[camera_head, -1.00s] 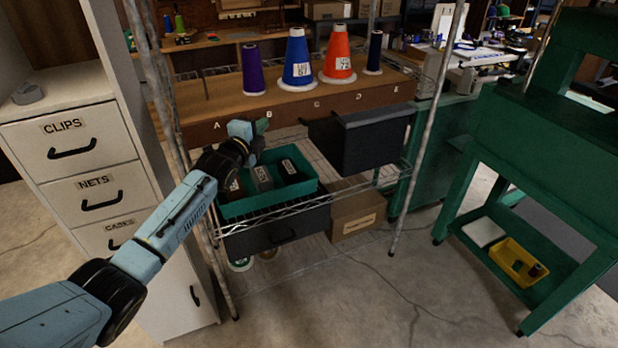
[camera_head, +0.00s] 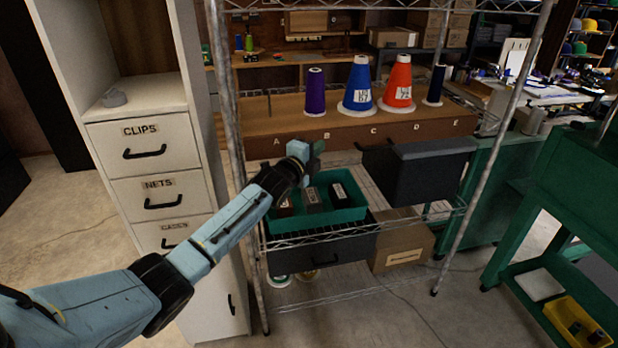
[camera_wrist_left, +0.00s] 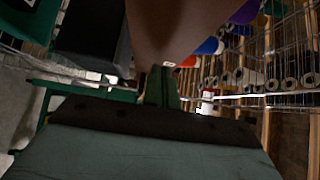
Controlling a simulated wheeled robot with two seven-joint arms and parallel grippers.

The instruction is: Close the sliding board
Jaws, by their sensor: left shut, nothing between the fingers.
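A brown wooden board (camera_head: 350,137) with the letters A to E on its front edge sits in the wire rack, and thread spools and cones stand on it. I take it as the sliding board. My left gripper (camera_head: 316,150) is shut and empty, just in front of and below the board's front edge near letter B. In the left wrist view the closed green fingers (camera_wrist_left: 162,88) point at a large brown surface (camera_wrist_left: 172,30), which looks like the board. I cannot tell whether they touch it. My right gripper is not in view.
A green bin (camera_head: 346,212) with dark boxes lies below the gripper. A dark grey box (camera_head: 425,172) is to its right, under the board. A green cart (camera_head: 560,180) stands at right.

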